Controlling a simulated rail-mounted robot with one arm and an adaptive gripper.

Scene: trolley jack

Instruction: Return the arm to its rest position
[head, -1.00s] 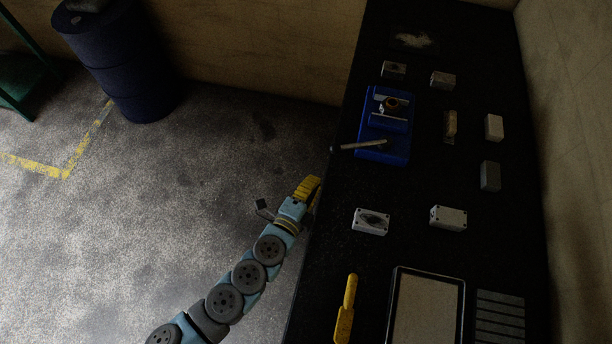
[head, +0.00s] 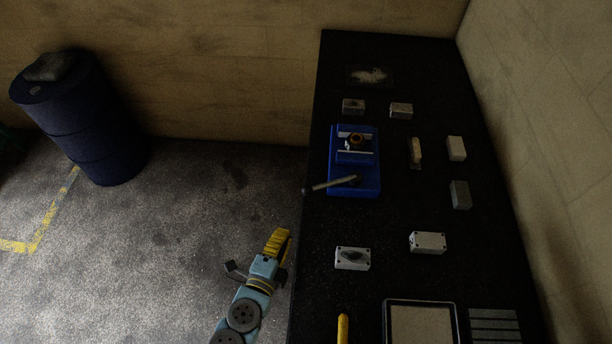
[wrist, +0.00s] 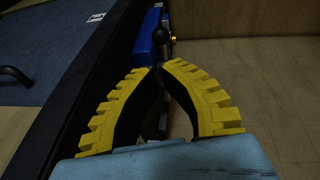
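My arm reaches up from the bottom of the head view, over the floor just left of the black bench. My gripper (head: 279,236) has yellow ribbed fingers and is beside the bench's left edge, apart from the items on the bench. In the wrist view the two curved fingers of my gripper (wrist: 158,68) come together at their tips, with nothing seen held between them. Part of the blue vise shows beyond the fingertips there.
The black bench (head: 400,290) carries a blue vise (head: 368,186) whose handle sticks out past the left edge. Several small blocks, a tray (head: 386,325) and a yellow tool (head: 343,328) lie on it. A blue drum (head: 85,125) stands at left. Floor between is clear.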

